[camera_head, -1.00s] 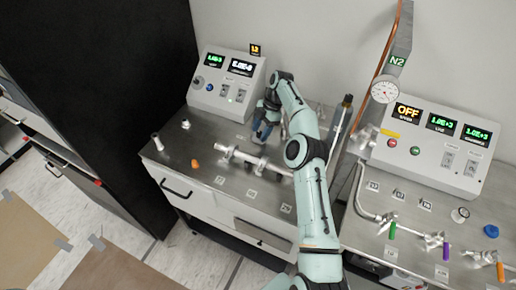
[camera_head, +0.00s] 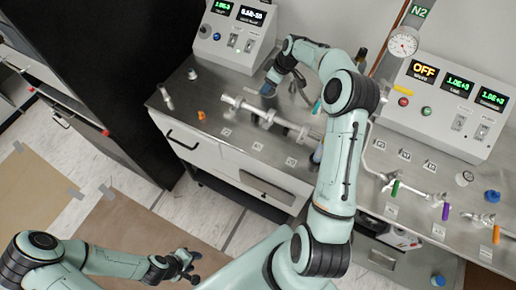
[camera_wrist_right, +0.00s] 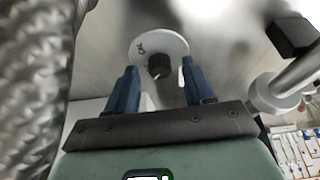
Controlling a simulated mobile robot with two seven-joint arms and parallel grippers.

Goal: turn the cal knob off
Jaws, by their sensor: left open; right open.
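The cal knob (camera_wrist_right: 159,64) shows in the right wrist view as a black knob on a round white disc marked CAL. My right gripper (camera_wrist_right: 158,82) is open, with one blue finger on each side of the knob's line. The knob sits just beyond the fingertips; I cannot tell whether they touch it. In the head view my right gripper (camera_head: 270,84) reaches over the steel bench at the back, and the knob cannot be made out there. My left gripper (camera_head: 191,265) is open and empty at the bottom left, over the floor.
A grey control box (camera_head: 236,32) with green and white readouts stands behind the right gripper. A metal pipe assembly (camera_head: 268,117) lies on the bench in front of it. An N2 control box (camera_head: 447,108) reading OFF, a gauge (camera_head: 403,42) and coloured valve handles are at right.

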